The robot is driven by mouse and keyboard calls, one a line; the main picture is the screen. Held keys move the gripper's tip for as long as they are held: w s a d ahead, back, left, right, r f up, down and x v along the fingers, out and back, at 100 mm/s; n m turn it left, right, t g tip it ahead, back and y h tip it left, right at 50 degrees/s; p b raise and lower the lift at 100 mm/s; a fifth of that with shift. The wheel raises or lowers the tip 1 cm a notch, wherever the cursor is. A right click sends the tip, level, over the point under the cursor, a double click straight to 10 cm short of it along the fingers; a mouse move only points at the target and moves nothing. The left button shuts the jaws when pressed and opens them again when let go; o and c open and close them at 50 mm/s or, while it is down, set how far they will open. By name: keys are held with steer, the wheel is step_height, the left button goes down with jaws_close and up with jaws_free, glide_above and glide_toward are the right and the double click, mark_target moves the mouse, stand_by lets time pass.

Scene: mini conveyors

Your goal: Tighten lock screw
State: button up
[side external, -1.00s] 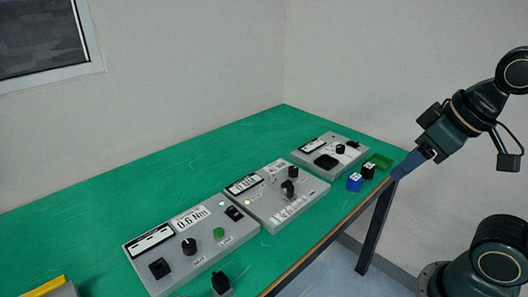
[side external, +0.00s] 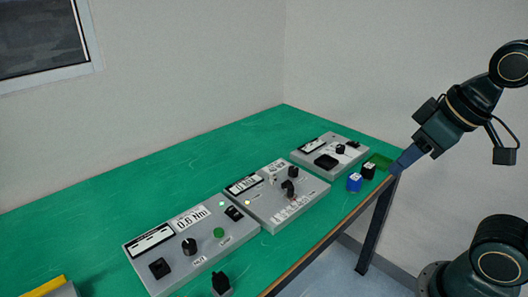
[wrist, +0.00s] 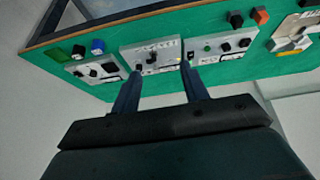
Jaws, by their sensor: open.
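The 0.6 Nm panel (side external: 172,245) is a grey box with black knobs, a green button (side external: 219,232) and a black rocker switch (side external: 234,213). The middle grey panel (side external: 262,212) carries a dark upright knob or lever (side external: 289,188) and a lit indicator. A third grey panel (side external: 322,165) stands at the far end. I cannot tell which part is the lock screw. My gripper (side external: 397,170) is open and empty, beside the table's right edge. In the wrist view, my gripper's fingers (wrist: 162,70) appear apart, with the middle panel (wrist: 160,66) beyond them.
A blue block (side external: 354,182), a black block (side external: 368,172) and a green tray (side external: 382,161) lie near the table edge, close to my gripper. The green table (side external: 130,190) is clear behind the panels.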

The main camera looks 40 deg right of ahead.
steer(key=w+r+n+g, duration=0.2)
steer(key=w+r+n, duration=0.15)
steer(key=w, duration=0.75)
steer(key=n+g, duration=0.4)
steer(key=n, duration=0.7)
glide_above(273, 176)
step_height(273, 176, down, 18)
steer(key=shift+r+m, duration=0.2)
steer(key=shift+m, duration=0.05)
steer(key=shift+a+f, duration=0.1)
steer(key=shift+f, duration=6.75)
steer(key=shift+c, duration=0.3)
jaws_close()
